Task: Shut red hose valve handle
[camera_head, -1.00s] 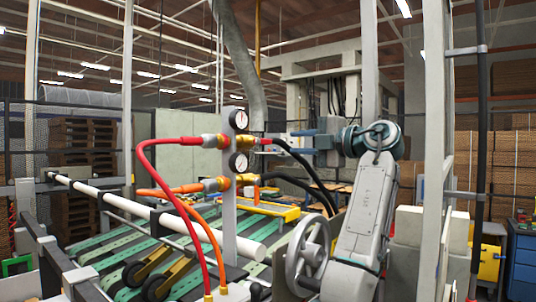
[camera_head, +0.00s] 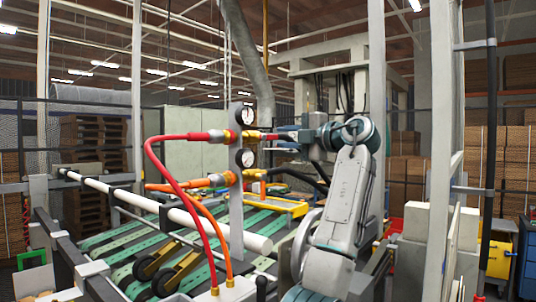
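The red hose (camera_head: 165,165) loops up from the lower manifold to a brass fitting on the left of the gauge post (camera_head: 236,205). On the post's right, level with that hose, is a small red valve handle (camera_head: 268,136) at a brass fitting.
An orange hose (camera_head: 205,232) joins the post lower down, with a second brass fitting (camera_head: 247,175) opposite. Two round gauges (camera_head: 246,115) face me. A grey handwheel (camera_head: 303,248) stands partly behind my arm.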

